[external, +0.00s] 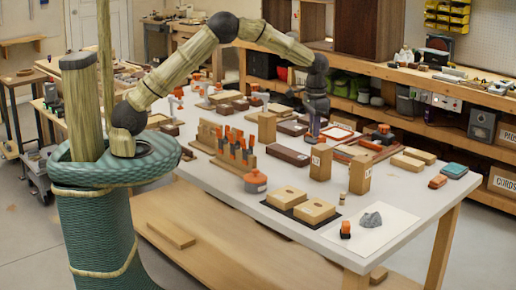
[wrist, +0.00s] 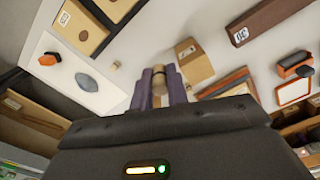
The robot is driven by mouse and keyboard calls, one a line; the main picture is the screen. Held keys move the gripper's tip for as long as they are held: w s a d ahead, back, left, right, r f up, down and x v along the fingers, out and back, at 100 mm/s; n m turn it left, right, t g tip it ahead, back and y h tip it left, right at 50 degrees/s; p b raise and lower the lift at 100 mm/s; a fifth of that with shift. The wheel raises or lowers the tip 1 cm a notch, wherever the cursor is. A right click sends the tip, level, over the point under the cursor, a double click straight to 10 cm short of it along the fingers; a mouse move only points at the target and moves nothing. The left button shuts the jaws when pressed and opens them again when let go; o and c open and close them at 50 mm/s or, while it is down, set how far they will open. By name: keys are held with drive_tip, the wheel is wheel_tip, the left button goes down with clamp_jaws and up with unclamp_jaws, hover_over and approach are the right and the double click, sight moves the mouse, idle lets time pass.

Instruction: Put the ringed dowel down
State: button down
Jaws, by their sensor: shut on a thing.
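My gripper (wrist: 160,82) has purple fingers. It is shut on a small tan dowel with a dark band, the ringed dowel (wrist: 158,84), which shows between the fingertips in the wrist view. In the external view my gripper (external: 315,128) points down over the middle of the white table (external: 425,205), behind the upright wooden blocks. The dowel cannot be made out there. I cannot tell whether its lower end touches anything.
Upright wooden blocks (external: 320,162) stand close by; one block (wrist: 193,60) shows just beyond the fingers. A small tan cylinder (external: 342,198) stands apart, near a white sheet (external: 392,238) with a grey lump. Drilled blocks (external: 286,197) sit on a dark mat. Clear tabletop lies between these groups.

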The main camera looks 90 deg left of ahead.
drive_tip(key=s+a, duration=0.4)
drive_tip(key=a, duration=1.1)
drive_tip(key=m, duration=0.1)
hover_over(284, 152)
wheel_tip(284, 152, down, 4)
drive_tip(key=shift+f+p, duration=0.45)
drive_tip(key=shift+f, duration=0.05)
drive_tip(key=shift+w, duration=0.1)
drive_tip(key=shift+f+p, duration=0.45)
drive_tip(key=shift+f, duration=2.7)
drive_tip(key=shift+f+p, duration=0.3)
drive_tip(key=shift+f, duration=1.55)
